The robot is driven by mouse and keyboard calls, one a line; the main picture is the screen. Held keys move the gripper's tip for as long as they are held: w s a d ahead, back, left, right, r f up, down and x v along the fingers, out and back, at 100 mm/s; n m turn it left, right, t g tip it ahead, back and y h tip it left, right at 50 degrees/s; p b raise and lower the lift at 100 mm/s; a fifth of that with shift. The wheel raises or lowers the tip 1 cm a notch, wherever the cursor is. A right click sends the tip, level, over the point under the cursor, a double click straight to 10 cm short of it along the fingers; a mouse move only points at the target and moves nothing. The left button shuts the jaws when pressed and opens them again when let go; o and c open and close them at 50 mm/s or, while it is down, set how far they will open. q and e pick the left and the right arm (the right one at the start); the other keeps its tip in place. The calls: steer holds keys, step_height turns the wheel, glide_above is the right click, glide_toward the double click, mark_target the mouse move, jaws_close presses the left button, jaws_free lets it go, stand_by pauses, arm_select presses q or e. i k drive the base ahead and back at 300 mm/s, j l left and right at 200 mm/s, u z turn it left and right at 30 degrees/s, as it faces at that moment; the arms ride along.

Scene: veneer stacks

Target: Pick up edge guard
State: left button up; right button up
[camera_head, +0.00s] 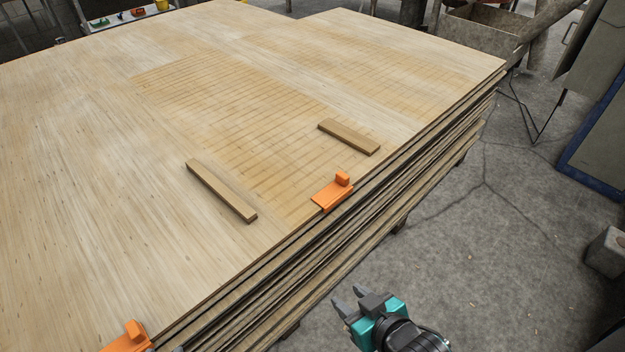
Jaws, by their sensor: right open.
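An orange edge guard (330,194) sits on the near right edge of the veneer stack (90,190), with a raised block on its top. A second orange edge guard (128,338) sits on the same edge at the bottom left, partly cut off by the frame. My right gripper (348,298), teal with grey fingers, is open and empty. It shows beside the stack's side, below the first guard in the picture and apart from it. My left gripper does not show clearly.
Two wooden strips (220,190) (349,136) lie on the top sheet near the first guard. A dark cabinet (600,130) stands at the right, with a crate (478,30) at the back.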

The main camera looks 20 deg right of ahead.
mark_target(329, 197)
steer(key=i+l+u, duration=0.1)
steer(key=l+u, duration=0.6)
steer(key=i+l, duration=0.05)
steer(key=l, duration=0.05)
